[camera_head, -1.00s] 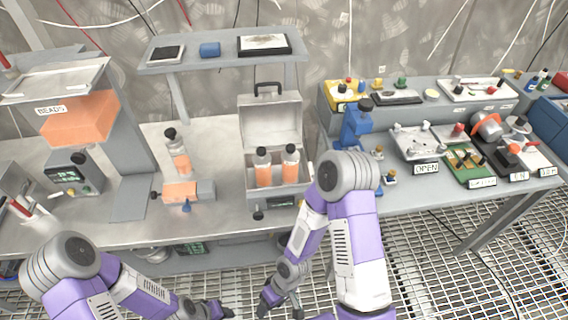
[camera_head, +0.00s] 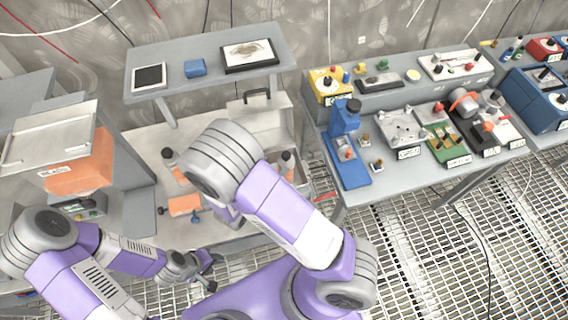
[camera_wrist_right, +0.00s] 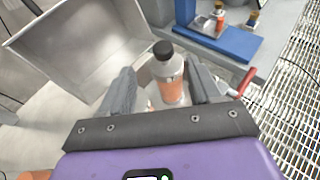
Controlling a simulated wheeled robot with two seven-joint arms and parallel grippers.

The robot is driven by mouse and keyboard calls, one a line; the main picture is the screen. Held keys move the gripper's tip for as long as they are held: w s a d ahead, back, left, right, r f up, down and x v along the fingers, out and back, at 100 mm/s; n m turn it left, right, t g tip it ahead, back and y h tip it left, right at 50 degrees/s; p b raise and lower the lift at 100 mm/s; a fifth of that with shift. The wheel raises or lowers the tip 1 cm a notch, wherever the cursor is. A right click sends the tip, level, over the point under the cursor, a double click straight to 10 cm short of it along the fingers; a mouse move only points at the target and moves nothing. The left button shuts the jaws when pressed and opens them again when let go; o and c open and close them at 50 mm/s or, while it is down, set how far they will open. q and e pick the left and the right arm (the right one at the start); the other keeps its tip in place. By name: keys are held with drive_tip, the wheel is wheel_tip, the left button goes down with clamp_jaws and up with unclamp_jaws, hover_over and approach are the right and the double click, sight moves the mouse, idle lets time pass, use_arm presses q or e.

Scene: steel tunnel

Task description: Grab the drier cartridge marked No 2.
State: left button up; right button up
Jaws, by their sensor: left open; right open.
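A drier cartridge (camera_head: 287,164), a clear bottle with a black cap and orange beads, shows in the open steel case (camera_head: 262,122), partly behind my right arm. In the right wrist view a cartridge (camera_wrist_right: 169,80) stands upright between the fingers of my open right gripper (camera_wrist_right: 162,88); I cannot tell whether they touch it. No number is readable on it. My right gripper is hidden behind its arm in the head view. Another cartridge (camera_head: 175,166) stands on the bench further left. My left gripper (camera_head: 211,272) is open and empty, low in front of the bench.
The case's raised lid (camera_wrist_right: 82,50) stands to the left in the right wrist view. A blue stand (camera_head: 346,150) is right of the case. A shelf (camera_head: 190,90) spans above the bench. An orange bead hopper (camera_head: 82,170) is at left.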

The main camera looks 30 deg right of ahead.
sight(284, 157)
drive_tip(key=x, duration=0.5)
drive_tip(key=shift+s+d+r, duration=0.15)
drive_tip(key=shift+s, duration=0.05)
drive_tip(key=shift+w+d+f, duration=0.3)
drive_tip(key=shift+w+d, duration=0.05)
drive_tip(key=shift+d, duration=0.1)
clamp_jaws()
